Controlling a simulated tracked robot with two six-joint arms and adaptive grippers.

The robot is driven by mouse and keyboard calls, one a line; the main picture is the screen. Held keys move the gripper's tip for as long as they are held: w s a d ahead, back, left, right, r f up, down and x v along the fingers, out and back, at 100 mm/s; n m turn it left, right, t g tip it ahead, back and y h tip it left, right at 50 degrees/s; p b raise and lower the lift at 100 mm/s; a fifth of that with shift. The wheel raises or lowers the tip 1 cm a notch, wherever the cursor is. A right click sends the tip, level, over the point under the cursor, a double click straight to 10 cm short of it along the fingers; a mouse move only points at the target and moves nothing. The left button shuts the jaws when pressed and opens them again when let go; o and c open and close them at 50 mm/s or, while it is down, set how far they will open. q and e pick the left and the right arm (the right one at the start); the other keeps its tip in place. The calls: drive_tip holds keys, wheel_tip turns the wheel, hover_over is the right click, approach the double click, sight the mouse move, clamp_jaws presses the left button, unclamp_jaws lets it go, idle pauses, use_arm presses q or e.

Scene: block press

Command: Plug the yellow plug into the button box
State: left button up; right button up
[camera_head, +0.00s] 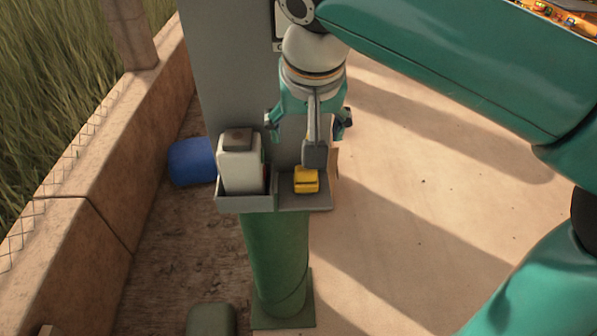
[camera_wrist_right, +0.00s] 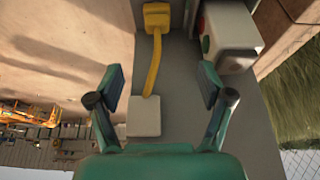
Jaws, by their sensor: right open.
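The yellow plug (camera_head: 306,180) sits on the right part of a grey shelf (camera_head: 258,205) in the head view. In the right wrist view the plug (camera_wrist_right: 157,16) is at the top, and a yellow cord (camera_wrist_right: 154,66) runs from it to a pale block (camera_wrist_right: 144,117). The white button box (camera_head: 240,163) stands in the shelf's left part, with a grey top piece. The wrist view shows the box (camera_wrist_right: 230,34) with red and green spots on its side. My right gripper (camera_head: 308,128) is open above the shelf, its fingers (camera_wrist_right: 161,88) apart and holding nothing. My left gripper is out of view.
A green post (camera_head: 277,255) carries the shelf, with a grey panel (camera_head: 222,65) behind it. A blue barrel (camera_head: 191,162) lies to the left, beside a low concrete wall (camera_head: 100,195). Open sandy ground (camera_head: 430,225) is on the right.

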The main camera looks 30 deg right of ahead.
sight(305, 171)
drive_tip(key=b+x, duration=0.1)
drive_tip(key=x, duration=1)
drive_tip(key=shift+s+d, duration=0.1)
drive_tip(key=shift+f, duration=0.3)
drive_tip(key=shift+x, duration=2.65)
drive_tip(key=shift+d, duration=0.1)
